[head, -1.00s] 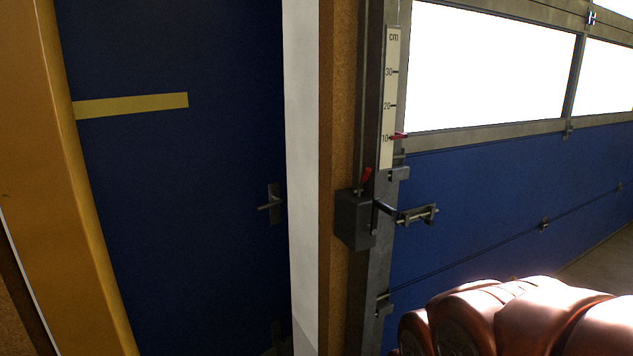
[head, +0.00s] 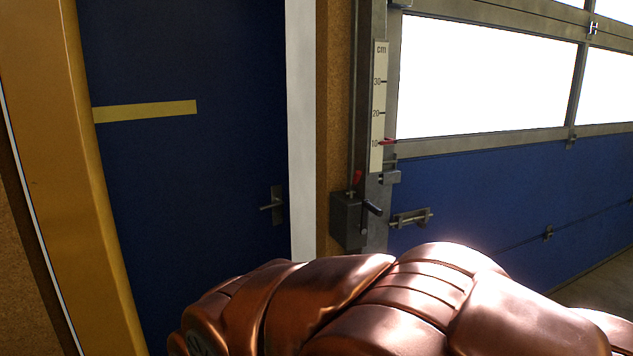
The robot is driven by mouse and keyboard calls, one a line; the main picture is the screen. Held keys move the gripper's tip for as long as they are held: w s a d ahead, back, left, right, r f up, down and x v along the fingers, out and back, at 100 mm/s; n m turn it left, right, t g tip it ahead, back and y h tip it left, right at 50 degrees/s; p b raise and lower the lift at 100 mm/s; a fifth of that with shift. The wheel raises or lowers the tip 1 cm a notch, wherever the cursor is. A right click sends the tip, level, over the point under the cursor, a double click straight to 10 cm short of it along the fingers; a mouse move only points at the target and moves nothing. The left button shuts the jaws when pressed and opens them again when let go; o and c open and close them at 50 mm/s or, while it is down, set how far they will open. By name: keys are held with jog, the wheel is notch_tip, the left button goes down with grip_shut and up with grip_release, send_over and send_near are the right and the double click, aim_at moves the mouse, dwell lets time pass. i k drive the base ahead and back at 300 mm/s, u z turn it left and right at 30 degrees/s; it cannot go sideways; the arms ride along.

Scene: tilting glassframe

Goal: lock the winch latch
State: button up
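The winch (head: 347,222) is a dark grey box on the post between the white door frame and the blue panelled door. A small red-tipped lever (head: 356,178), which looks like the latch, stands up from its top, nearly upright. A dark crank handle (head: 372,208) sticks out from the box's right side. My gripper is not visible.
A centimetre scale (head: 378,105) with a red pointer (head: 387,142) near 10 is above the winch. A metal bolt fitting (head: 411,218) is on the blue panelled door (head: 500,190). A blue door (head: 180,170) with a handle (head: 273,205) is at left.

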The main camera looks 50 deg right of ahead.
aim_at(357, 175)
jog(key=i, duration=1.05)
jog(key=z, duration=2.95)
jog(key=k, duration=1.35)
jog(key=z, duration=0.2)
jog(key=i, duration=0.4)
jog(key=u, duration=1.3)
jog(key=i, duration=0.75)
jog(key=u, duration=0.9)
